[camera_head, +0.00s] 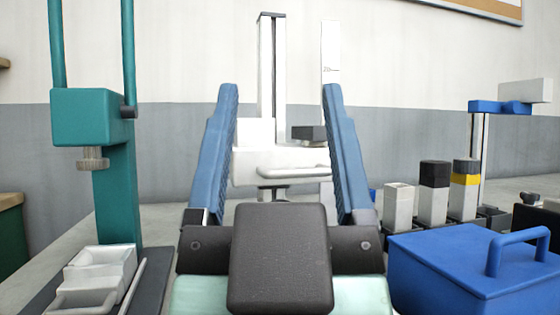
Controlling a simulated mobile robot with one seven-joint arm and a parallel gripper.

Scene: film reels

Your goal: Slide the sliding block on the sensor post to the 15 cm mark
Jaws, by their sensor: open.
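The sensor post (266,70) stands upright ahead, a pale column with dark edges and a dark cap. A white sliding block (243,163) with a horizontal bar handle (290,171) sits low on it, and a dark grey piece (308,132) shows at its upper right. A white scale strip (330,62) stands right of the post; its marks are too small to read. My gripper (280,90) is open, with its two blue fingers apart on either side of the block in the picture. It appears empty; the gap in depth to the block is unclear. My gripper's body hides the post's base.
At left stands a teal press-like device (92,118) with a white tray (100,270) below.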

